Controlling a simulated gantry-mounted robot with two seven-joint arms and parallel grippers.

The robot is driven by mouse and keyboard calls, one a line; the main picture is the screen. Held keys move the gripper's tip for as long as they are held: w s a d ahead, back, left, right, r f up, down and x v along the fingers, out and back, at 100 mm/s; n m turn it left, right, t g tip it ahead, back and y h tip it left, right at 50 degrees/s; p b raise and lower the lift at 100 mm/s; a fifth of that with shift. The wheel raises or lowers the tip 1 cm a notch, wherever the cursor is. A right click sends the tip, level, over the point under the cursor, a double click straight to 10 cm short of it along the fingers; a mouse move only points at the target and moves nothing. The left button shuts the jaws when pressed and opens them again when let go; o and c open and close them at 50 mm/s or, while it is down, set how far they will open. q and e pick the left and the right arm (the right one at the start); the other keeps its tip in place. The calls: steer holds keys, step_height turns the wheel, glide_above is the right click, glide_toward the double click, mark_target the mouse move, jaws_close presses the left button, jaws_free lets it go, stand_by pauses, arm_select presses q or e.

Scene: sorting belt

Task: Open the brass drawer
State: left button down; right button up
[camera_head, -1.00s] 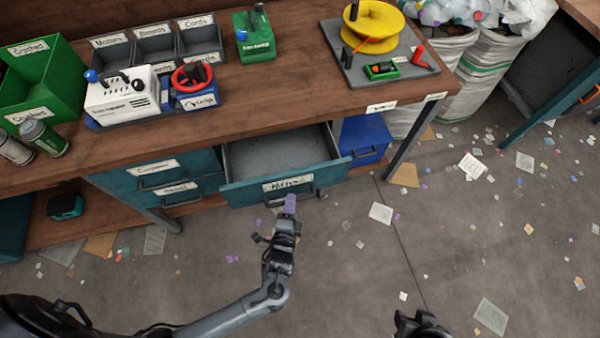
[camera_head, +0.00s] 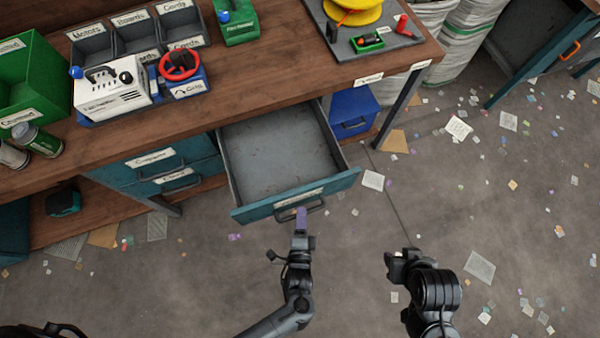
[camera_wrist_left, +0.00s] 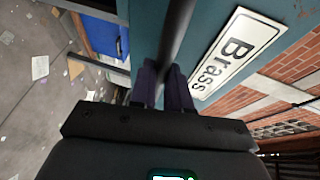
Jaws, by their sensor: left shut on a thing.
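The brass drawer (camera_head: 258,213) has a teal front and hangs well out from under the bench, its bare grey inside empty. Its front also shows in the left wrist view (camera_wrist_left: 207,28), with a white label (camera_wrist_left: 237,50) reading "Brass". My left gripper (camera_head: 301,214) is at the drawer front, its purple fingers shut on the dark bar handle (camera_head: 317,206). The wrist view shows the handle (camera_wrist_left: 178,25) running between the fingers (camera_wrist_left: 163,85). My right gripper (camera_head: 397,262) is in the air over the floor, apart from the drawer; its finger opening cannot be made out.
Closed teal drawers (camera_head: 165,165) are left of the open one. A blue bin (camera_head: 353,112) stands to its right, beside a bench leg (camera_head: 398,108). The wooden bench top (camera_head: 270,75) holds bins and tools. The floor in front is open, with scattered scraps.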

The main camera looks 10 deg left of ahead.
arm_select(q)
steer(key=c, duration=1.1)
jaws_free()
steer(key=p+v, duration=0.2)
steer(key=v, duration=0.8)
steer(key=shift+s, duration=0.4)
steer(key=shift+d, duration=0.1)
steer(key=shift+r, duration=0.1)
